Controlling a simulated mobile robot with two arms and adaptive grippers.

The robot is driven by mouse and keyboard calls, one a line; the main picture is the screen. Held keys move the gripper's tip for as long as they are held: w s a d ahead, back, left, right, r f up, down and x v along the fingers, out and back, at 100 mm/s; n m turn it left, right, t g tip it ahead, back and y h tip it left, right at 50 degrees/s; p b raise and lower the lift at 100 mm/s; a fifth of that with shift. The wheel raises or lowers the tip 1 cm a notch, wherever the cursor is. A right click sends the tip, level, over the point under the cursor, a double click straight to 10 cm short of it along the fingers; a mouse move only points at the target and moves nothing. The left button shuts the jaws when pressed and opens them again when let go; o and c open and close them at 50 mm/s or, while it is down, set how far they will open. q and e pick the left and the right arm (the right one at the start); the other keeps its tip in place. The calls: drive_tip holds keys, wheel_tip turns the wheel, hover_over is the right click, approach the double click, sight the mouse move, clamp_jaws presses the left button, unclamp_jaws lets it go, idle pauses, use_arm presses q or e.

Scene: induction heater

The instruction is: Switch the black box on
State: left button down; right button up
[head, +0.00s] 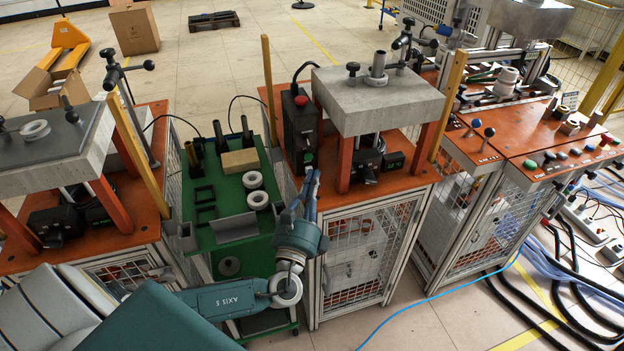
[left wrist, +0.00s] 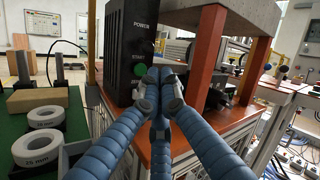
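The black box (head: 298,132) stands upright on the orange top of the middle station, with a red button (head: 302,100) on its top. In the left wrist view the black box (left wrist: 130,40) shows the words POWER and START and a green button (left wrist: 140,69) on its front. My left gripper (head: 312,177) is in front of and below the box's front face. Its blue fingers (left wrist: 160,78) come together at the tips, just right of the green button, with nothing seen between them. I cannot tell whether they touch the box. My right gripper is not in view.
The grey press block (head: 376,97) on orange posts stands right of the box. A green cart (head: 222,236) with white rings (head: 252,180) and a cardboard-coloured block (head: 240,161) is to the left. An orange post (left wrist: 203,48) stands close right of the fingers.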

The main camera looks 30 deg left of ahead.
sight(309, 145)
use_arm(q)
drive_tip(key=p+x, duration=0.1)
drive_tip(key=x, duration=0.4)
drive_tip(key=shift+w+a+r, duration=0.1)
drive_tip(key=shift+w, duration=0.25)
drive_tip(key=shift+w+a, duration=0.1)
drive_tip(key=shift+w, duration=0.35)
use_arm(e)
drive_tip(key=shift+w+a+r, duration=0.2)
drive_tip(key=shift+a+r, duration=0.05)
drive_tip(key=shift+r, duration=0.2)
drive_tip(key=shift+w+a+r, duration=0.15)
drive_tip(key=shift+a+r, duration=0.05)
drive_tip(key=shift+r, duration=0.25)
use_arm(q)
drive_tip(key=shift+r, duration=0.1)
